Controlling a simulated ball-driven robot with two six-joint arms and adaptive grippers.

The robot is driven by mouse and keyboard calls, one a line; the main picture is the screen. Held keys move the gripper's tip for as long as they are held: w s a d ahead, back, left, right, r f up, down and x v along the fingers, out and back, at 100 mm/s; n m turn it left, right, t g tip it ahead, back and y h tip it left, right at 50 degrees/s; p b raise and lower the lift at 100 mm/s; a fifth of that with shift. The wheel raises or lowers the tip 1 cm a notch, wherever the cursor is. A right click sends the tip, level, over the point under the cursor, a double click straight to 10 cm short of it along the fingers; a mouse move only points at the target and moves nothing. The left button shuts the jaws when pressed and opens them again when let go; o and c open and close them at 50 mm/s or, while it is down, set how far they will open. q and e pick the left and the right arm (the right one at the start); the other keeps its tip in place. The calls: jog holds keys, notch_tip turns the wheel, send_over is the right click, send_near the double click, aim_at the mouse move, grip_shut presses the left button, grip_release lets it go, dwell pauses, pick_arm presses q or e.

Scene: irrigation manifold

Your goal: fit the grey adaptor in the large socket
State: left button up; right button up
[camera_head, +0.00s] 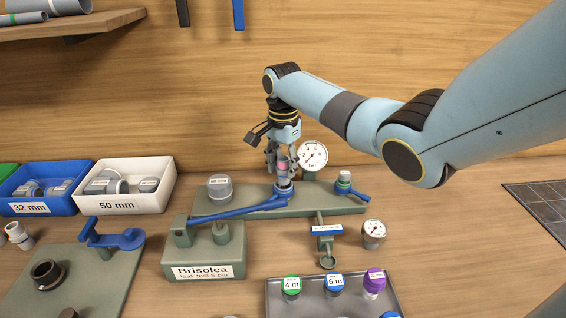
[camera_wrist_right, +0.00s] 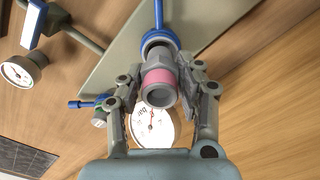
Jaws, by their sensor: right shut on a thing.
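The grey adaptor (camera_wrist_right: 160,93), with a pink band around it, is held between the fingers of my right gripper (camera_head: 282,160). It also shows in the head view (camera_head: 283,172), partly hidden by the fingers. My right gripper is shut on it in the wrist view (camera_wrist_right: 160,82). Directly below the adaptor is a socket with a blue rim (camera_head: 284,190) on the green manifold plate. In the wrist view the adaptor's far end is at this blue rim (camera_wrist_right: 156,36). I cannot tell how far it is inside. My left gripper is not in view.
A pressure gauge (camera_head: 313,156) stands close right of the gripper. A grey capped fitting (camera_head: 219,187) and a small blue-ringed valve (camera_head: 344,182) stand on the plate. A tray of coloured caps (camera_head: 273,296) is in front.

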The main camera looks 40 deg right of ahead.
aim_at(283, 176)
jog(key=shift+f, duration=0.55)
dwell(0.8)
jog(key=shift+f, duration=0.45)
jog(key=shift+f+b, duration=0.55)
jog(key=shift+f, duration=0.3)
dwell(0.7)
jog(key=o, duration=1.5)
jog(key=shift+o, duration=0.2)
